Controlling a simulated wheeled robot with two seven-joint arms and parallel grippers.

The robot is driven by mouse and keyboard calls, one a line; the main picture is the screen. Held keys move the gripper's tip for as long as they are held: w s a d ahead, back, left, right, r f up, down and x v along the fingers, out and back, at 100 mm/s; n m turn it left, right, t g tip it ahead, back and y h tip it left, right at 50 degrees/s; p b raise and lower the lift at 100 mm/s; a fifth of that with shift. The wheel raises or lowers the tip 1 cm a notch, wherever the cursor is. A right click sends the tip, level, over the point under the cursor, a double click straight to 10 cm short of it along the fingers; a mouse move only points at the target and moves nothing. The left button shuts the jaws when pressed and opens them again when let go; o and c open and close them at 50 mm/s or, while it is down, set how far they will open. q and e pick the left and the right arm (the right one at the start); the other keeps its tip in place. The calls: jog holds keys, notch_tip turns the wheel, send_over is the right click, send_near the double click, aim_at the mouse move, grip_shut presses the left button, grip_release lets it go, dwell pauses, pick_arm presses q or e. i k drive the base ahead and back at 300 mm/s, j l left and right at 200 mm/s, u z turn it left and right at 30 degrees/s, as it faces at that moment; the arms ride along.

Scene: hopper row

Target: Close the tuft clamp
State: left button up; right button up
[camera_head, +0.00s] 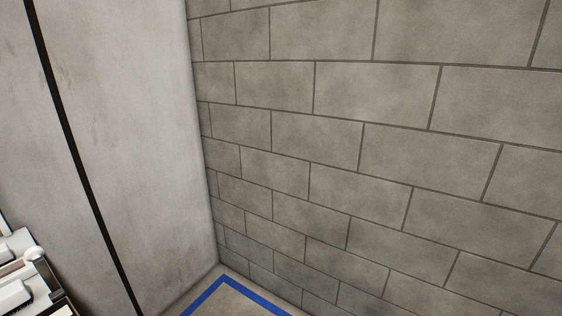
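No tuft clamp can be made out in the head view. White and dark machine-like parts (18,292) show at the lower left edge, cut off by the frame. They include a small rounded white knob (33,254), and I cannot tell what they belong to. Neither of my grippers is in view.
A grey block wall (380,150) fills the middle and right. A pale plain wall (135,130) with a dark vertical strip (75,150) stands at the left. They meet at a corner above a small floor patch with blue tape (225,283).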

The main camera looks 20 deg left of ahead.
aim_at(34, 255)
jog(key=i+u, duration=0.2)
jog(key=u, duration=0.3)
jog(key=i+u, duration=0.2)
jog(key=u, duration=0.3)
jog(key=i+l+u, duration=0.15)
jog(key=u, duration=0.35)
jog(key=i+l+u, duration=0.2)
jog(key=u, duration=0.3)
jog(key=i+l+u, duration=0.1)
jog(key=l+u, duration=0.2)
jog(key=u, duration=0.2)
